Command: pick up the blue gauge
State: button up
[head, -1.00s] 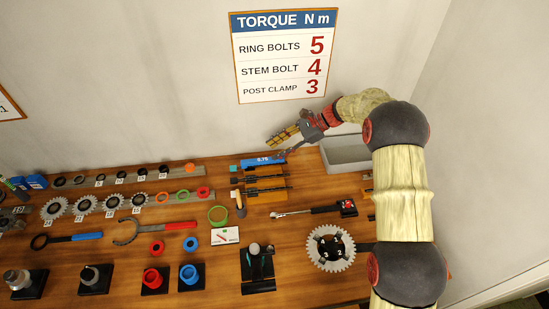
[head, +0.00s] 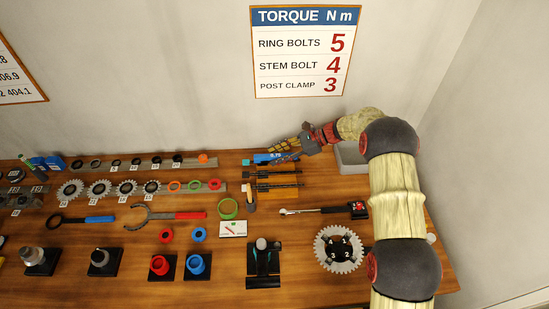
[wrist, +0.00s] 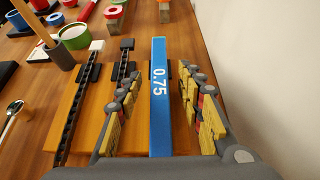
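The blue gauge (head: 262,158) is a long flat bar marked 0.75, at the back of the table near the wall in the head view. In the wrist view my gripper (wrist: 160,105) is open, with one finger on each side of the gauge and a gap to each. The near end of the gauge is hidden by the gripper's body.
Dark chain pieces lie on a wooden block (wrist: 77,119) left of the gauge. A brush in a dark holder (wrist: 58,52) and a green ring (wrist: 74,36) are farther left. The wall (wrist: 265,60) is close on the right. A grey bin (head: 351,158) stands right of my gripper.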

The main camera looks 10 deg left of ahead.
jog(key=shift+a+f, duration=0.15)
jog(key=shift+a, duration=0.15)
jog(key=shift+c, duration=1)
jog(key=c, duration=0.7)
grip_shut()
